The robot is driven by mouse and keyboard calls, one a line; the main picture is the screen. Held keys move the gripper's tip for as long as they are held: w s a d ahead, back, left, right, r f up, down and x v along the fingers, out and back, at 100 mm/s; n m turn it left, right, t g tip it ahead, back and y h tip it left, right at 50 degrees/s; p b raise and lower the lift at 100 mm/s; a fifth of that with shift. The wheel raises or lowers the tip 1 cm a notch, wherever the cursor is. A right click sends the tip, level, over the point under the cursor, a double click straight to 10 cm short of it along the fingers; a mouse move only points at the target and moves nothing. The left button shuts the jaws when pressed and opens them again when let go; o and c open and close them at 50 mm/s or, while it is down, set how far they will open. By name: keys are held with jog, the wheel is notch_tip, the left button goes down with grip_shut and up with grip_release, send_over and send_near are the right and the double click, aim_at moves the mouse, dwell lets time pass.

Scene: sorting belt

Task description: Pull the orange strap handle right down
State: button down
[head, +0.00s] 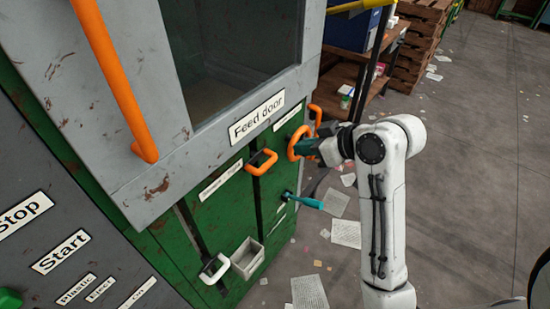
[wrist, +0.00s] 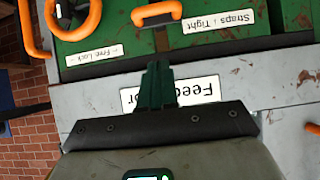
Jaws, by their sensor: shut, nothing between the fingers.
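The orange strap handle (head: 261,162) is a small D-shaped grip at the top of a dark vertical slot in the green panel, beside a white label. In the wrist view the picture is upside down; the handle (wrist: 157,14) shows at the top edge beside the "Straps : Tight" label (wrist: 218,24). My gripper (head: 308,147) is to the right of the handle in the head view, apart from it. In the wrist view its dark green fingers (wrist: 155,70) are together and empty, in front of the "Feed door" label.
An orange ring (head: 296,142) sits right by my gripper, partly hidden. A teal lever (head: 303,201) sticks out below. A white handle (head: 213,269) and a small grey box (head: 247,258) are lower left. A long orange door handle (head: 115,80) is upper left. Papers litter the floor.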

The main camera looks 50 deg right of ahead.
send_over(274, 161)
jog(key=s+a, duration=0.2)
jog(key=s, duration=0.1)
notch_tip(274, 161, down, 5)
jog(key=f, duration=0.1)
jog(key=w+f, duration=0.1)
jog(key=f, duration=0.1)
jog(key=shift+a+f+p, duration=0.1)
jog(key=shift+f+p, duration=0.2)
jog(key=shift+p, duration=0.05)
jog(key=shift+w+f, duration=0.15)
jog(key=shift+f, duration=0.4)
notch_tip(274, 161, down, 29)
jog(key=b, duration=1.7)
jog(key=shift+r, duration=0.2)
jog(key=shift+a, duration=0.1)
